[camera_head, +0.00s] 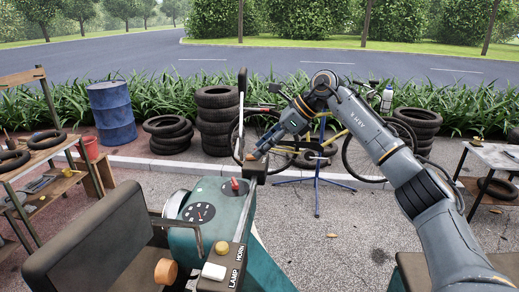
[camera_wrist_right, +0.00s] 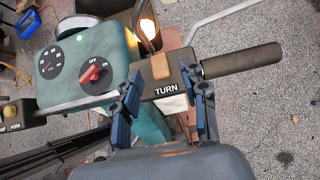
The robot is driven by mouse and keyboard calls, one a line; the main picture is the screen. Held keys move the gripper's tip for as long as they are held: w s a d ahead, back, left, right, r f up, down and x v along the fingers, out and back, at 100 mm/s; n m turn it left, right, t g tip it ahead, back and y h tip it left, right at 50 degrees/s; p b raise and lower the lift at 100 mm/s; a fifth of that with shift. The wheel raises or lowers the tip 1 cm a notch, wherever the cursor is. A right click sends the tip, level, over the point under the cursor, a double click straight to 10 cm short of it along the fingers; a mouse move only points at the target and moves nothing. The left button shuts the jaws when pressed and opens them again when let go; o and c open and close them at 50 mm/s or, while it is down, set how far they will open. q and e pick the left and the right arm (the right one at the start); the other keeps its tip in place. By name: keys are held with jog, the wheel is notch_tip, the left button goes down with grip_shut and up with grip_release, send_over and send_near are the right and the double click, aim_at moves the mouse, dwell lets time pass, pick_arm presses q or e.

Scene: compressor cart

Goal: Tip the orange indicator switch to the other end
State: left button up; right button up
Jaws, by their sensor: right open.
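The orange indicator switch (camera_wrist_right: 160,66) is a small rocker on a dark block marked TURN (camera_wrist_right: 166,90) in the right wrist view. The block sits beside a black handlebar grip. My right gripper (camera_wrist_right: 165,108) is open. One blue-padded finger is left of the block and the other is to its right. The switch lies a little beyond the fingertips, and I cannot tell whether a finger touches the block. My left gripper is not in view.
The teal console (camera_head: 197,212) has a dial and a red OFF/ON knob (camera_wrist_right: 92,74). A white LAMP switch (camera_head: 213,271) and yellow HORN button (camera_head: 222,247) sit on the near bar. The black handlebar grip (camera_wrist_right: 243,60) extends right. A mirror stem (camera_head: 241,110) rises near my gripper.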

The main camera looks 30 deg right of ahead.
jog(key=v, duration=1)
jog(key=shift+s+r, duration=0.1)
